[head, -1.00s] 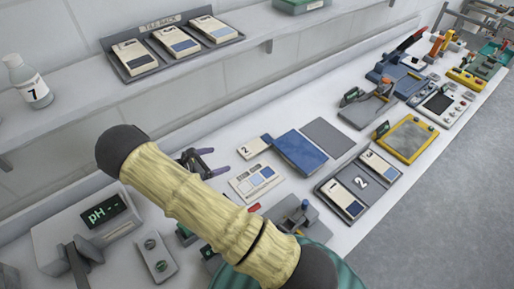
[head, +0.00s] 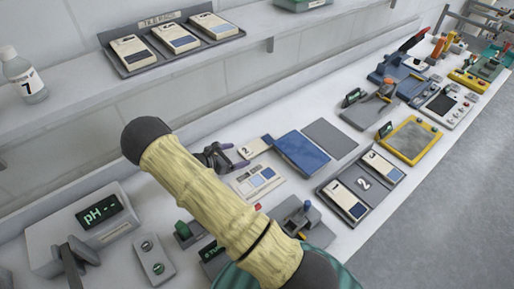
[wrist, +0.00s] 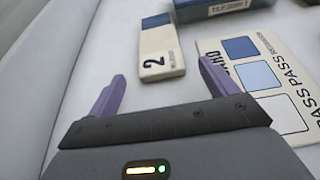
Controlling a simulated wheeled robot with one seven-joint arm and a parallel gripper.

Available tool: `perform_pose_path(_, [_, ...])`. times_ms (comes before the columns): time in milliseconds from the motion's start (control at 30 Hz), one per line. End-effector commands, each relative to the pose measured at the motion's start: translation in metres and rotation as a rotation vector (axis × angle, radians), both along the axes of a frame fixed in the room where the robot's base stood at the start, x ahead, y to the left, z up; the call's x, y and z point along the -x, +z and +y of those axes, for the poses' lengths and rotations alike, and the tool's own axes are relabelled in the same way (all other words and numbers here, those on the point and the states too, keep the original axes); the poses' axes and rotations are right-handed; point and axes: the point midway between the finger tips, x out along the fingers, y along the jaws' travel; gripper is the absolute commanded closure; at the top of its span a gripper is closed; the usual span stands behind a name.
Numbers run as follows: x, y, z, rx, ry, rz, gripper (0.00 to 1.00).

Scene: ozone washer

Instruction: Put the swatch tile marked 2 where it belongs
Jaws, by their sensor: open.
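The swatch tile marked 2 (head: 252,149) lies flat on the bench beside the corner of a blue pad (head: 302,152). It is cream with a blue end, and in the wrist view the tile (wrist: 160,60) lies ahead of my jaws with its numbered end nearest. My gripper (head: 228,150) is open and empty, its purple fingers (wrist: 160,78) pointing toward that end. A grey tray (head: 328,191) holds tile 1 (head: 347,201) and tile 3 (head: 382,166); its middle slot, marked 2 (head: 363,184), is empty.
A PASS card (head: 258,181) with blue patches lies close to the tile. A grey pad (head: 330,138) is beyond the blue pad. A shelf rack (head: 170,63) above holds three similar tiles. A pH meter (head: 85,230) stands at left.

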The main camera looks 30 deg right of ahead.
Motion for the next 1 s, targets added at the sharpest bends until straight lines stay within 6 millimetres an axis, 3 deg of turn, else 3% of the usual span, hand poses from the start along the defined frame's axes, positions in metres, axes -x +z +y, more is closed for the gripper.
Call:
perform_pose_path(267, [-0.008, -0.016, -0.035, 0.000, -0.002, 0.000, 0.15])
perform_pose_path(833, [-0.009, -0.016, -0.038, 0.000, 0.000, 0.000, 0.15])
perform_pose_path(1000, [-0.009, -0.016, -0.038, 0.000, 0.000, 0.000, 0.46])
